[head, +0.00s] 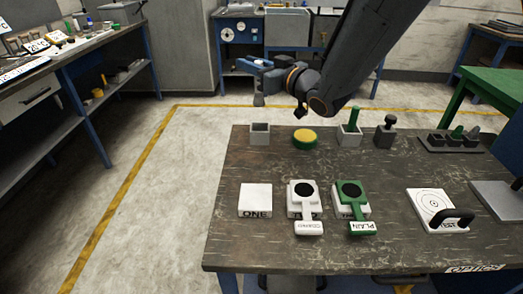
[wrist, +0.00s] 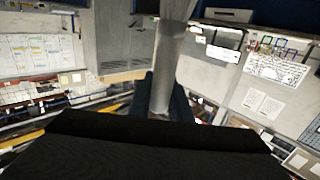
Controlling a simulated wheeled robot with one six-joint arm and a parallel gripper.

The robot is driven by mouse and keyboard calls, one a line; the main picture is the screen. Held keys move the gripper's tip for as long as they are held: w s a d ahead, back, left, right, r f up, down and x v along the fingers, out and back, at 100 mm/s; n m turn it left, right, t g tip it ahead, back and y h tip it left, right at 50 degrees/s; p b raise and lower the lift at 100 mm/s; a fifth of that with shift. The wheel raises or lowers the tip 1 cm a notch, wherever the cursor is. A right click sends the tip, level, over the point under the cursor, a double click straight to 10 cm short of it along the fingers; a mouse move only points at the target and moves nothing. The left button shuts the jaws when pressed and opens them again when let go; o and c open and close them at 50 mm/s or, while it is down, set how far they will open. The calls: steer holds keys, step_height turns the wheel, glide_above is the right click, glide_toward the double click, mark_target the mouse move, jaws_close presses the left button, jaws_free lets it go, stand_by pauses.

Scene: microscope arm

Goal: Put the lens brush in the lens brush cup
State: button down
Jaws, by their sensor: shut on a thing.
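My gripper (head: 259,78) is at the upper middle of the head view, above the far left edge of the table. It is shut on a grey, upright, slim thing, which I take as the lens brush (head: 259,97). In the wrist view the brush (wrist: 167,70) shows as a grey cylinder standing between the dark fingers. Below it on the table stands a grey square cup (head: 260,140), which looks open and empty and may be the lens brush cup; I read no label. The brush's lower end is above the cup and apart from it.
Labelled blocks (head: 255,199) stand at the front. A green table (head: 497,84) is at right.

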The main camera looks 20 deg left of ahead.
steer(key=f, duration=1.2)
steer(key=shift+w+f+b, duration=0.3)
steer(key=shift+w+b, duration=0.05)
steer(key=shift+f, duration=0.1)
steer(key=c, duration=1.7)
jaws_free()
steer(key=shift+o, duration=0.3)
steer(key=b+v, duration=0.2)
steer(key=v, duration=1)
